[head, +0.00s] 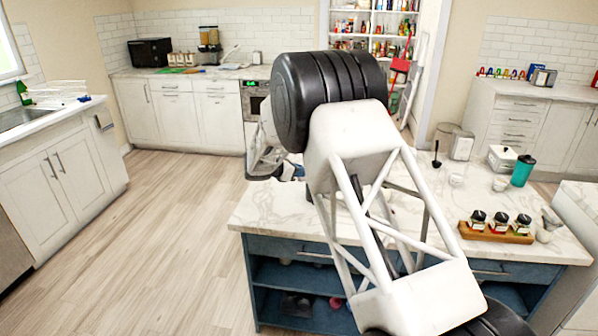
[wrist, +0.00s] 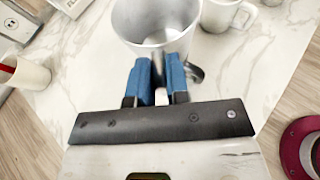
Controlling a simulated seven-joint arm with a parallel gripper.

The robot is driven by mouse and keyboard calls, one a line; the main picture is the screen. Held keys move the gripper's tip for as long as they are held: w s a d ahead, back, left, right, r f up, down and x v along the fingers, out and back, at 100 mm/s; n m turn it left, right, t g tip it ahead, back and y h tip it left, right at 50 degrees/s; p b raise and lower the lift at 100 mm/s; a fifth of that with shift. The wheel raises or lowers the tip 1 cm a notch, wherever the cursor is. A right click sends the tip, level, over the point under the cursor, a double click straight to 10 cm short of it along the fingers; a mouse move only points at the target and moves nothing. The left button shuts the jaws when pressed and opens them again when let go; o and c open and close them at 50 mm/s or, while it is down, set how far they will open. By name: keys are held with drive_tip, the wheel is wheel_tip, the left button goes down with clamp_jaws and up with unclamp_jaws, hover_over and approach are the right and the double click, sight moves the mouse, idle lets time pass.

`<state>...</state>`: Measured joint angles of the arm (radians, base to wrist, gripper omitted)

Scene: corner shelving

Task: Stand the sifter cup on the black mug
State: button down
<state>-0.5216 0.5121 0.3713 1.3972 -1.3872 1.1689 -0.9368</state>
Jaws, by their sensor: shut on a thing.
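The sifter cup (wrist: 155,22), a wide grey metal cup, is at the top middle of the wrist view, its open mouth towards the camera. My gripper (wrist: 158,68) has blue fingers shut on the sifter cup's handle, which is mostly hidden between them. A dark curved piece (wrist: 196,73) shows just right of the fingers. I cannot make out the black mug in either view. In the head view my arm covers the middle of the island, and the held cup cannot be clearly seen.
A white mug (wrist: 222,14) is close to the sifter cup's right. A pale cup (wrist: 28,74) with a red stick is at left. The marble island (head: 275,208) also holds a wooden jar rack (head: 495,234), a teal tumbler (head: 523,171) and a white box (head: 502,159).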

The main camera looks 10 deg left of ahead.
drive_tip(key=shift+f, duration=0.2)
idle(0.7)
drive_tip(key=c, duration=1)
unclamp_jaws()
drive_tip(key=shift+s, duration=0.1)
drive_tip(key=shift+v, duration=3.9)
drive_tip(key=shift+r, duration=0.1)
